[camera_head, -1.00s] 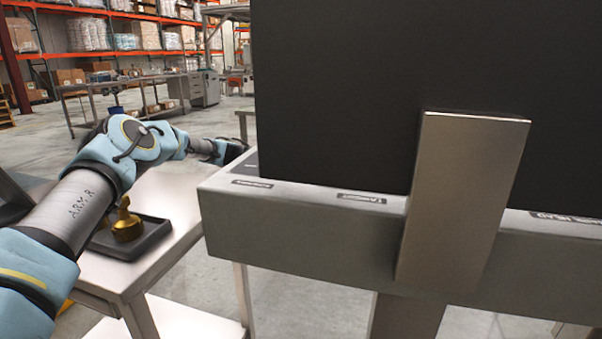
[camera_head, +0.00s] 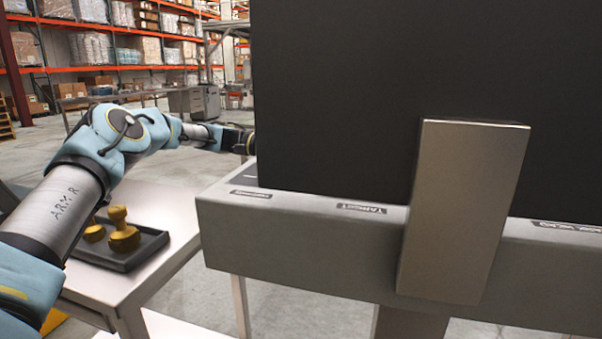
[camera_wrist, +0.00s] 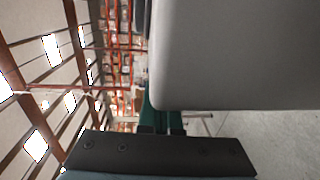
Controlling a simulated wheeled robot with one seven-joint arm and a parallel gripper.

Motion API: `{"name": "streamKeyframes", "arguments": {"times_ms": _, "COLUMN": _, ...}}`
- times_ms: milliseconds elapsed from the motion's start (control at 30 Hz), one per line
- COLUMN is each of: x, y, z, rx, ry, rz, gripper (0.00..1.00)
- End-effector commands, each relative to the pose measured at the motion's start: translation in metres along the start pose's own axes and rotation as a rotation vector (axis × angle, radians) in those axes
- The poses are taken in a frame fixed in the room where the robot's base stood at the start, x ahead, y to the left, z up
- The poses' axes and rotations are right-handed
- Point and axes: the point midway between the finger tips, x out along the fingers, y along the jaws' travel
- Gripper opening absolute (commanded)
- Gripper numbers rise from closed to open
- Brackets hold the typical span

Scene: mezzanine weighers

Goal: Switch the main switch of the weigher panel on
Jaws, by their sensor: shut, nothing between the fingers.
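The weigher panel is a grey housing (camera_head: 300,240) with small labels along its top edge, the readable one upside down. A big black board (camera_head: 340,90) and a metal bracket (camera_head: 462,215) stand at it. The main switch is not visible in either view. My gripper (camera_head: 245,143) is at the left edge of the black board, its tip partly hidden there. In the wrist view, the green fingers of my gripper (camera_wrist: 161,122) are together and empty, close beside a smooth grey body (camera_wrist: 235,55), perhaps the housing; I cannot tell whether they touch.
A steel table (camera_head: 165,205) stands at the left, under my arm. On it a dark tray (camera_head: 140,257) holds brass weights (camera_head: 122,232). Shelving (camera_head: 120,68) and another bench lie far back. Concrete floor is open between them.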

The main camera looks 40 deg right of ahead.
Motion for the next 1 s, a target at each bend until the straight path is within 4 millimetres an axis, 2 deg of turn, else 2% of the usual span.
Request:
{"name": "streamKeyframes", "arguments": {"times_ms": 100, "x": -0.001, "y": 0.015, "z": 0.000, "rx": 0.002, "ry": -0.001, "rz": 0.000, "gripper": 0.00}}
{"name": "streamKeyframes", "arguments": {"times_ms": 200, "x": -0.002, "y": 0.021, "z": 0.000, "rx": 0.001, "ry": -0.001, "rz": 0.001, "gripper": 0.00}}
{"name": "streamKeyframes", "arguments": {"times_ms": 833, "x": -0.002, "y": 0.023, "z": 0.000, "rx": 0.000, "ry": 0.000, "rz": 0.001, "gripper": 0.00}}
{"name": "streamKeyframes", "arguments": {"times_ms": 933, "x": -0.003, "y": 0.032, "z": 0.000, "rx": 0.001, "ry": 0.000, "rz": 0.001, "gripper": 0.00}}
{"name": "streamKeyframes", "arguments": {"times_ms": 1000, "x": -0.004, "y": 0.045, "z": 0.000, "rx": 0.001, "ry": 0.000, "rz": 0.001, "gripper": 0.00}}
